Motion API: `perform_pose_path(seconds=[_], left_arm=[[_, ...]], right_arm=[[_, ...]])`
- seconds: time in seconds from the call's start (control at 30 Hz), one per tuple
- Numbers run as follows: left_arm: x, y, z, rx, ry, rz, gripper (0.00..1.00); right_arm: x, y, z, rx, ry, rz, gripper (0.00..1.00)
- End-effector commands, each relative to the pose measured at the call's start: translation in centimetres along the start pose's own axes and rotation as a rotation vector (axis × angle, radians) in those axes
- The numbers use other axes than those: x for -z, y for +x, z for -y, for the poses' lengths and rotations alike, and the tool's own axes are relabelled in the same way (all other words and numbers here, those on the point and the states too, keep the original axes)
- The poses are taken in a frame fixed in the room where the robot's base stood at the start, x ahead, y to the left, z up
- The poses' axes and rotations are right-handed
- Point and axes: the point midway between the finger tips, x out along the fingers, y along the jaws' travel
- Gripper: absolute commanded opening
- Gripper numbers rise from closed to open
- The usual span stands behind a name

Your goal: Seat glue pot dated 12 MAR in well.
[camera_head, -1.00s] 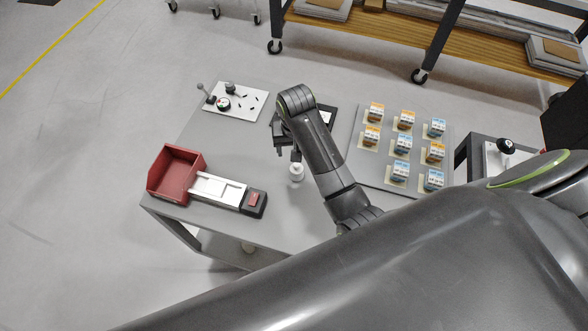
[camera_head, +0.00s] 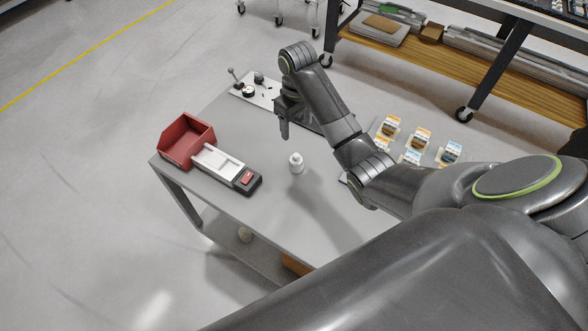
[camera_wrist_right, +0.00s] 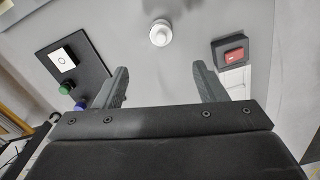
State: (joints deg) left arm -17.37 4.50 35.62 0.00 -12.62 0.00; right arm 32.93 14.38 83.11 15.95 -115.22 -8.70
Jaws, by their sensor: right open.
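A small white pot with a narrower top (camera_head: 297,163) stands upright on the grey table, near the middle. It also shows from above in the right wrist view (camera_wrist_right: 161,34); no date is readable on it. My right gripper (camera_head: 284,130) is above the table, behind and slightly left of the pot, apart from it. In the wrist view its fingers (camera_wrist_right: 160,78) are spread with nothing between them. A dark panel (camera_wrist_right: 85,77) there bears a white square with a ring mark. I cannot tell which feature is the well. My left gripper is not in view.
A red bin (camera_head: 187,140) and a white slide with a black-and-red end (camera_head: 228,168) are at the table's left. A white plate with knobs (camera_head: 257,91) is at the back. Several small cartons (camera_head: 420,139) stand right of my arm. Table around the pot is clear.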

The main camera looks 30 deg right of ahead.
Motion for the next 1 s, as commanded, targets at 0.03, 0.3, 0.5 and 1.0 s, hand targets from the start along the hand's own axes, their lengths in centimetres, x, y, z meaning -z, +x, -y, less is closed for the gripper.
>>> perform_pose_path(seconds=[0.03,0.3,0.5,1.0], left_arm=[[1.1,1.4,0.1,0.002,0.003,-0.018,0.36],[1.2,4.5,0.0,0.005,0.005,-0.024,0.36],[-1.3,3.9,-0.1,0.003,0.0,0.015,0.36],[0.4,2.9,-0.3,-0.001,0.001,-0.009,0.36]], right_arm=[[0.0,1.3,0.0,0.0,0.001,0.0,0.65],[0.0,4.9,0.1,0.001,0.002,0.0,0.65],[-0.1,7.9,0.1,0.002,0.002,0.005,0.65],[0.2,12.8,0.4,0.002,0.003,0.004,0.65]])
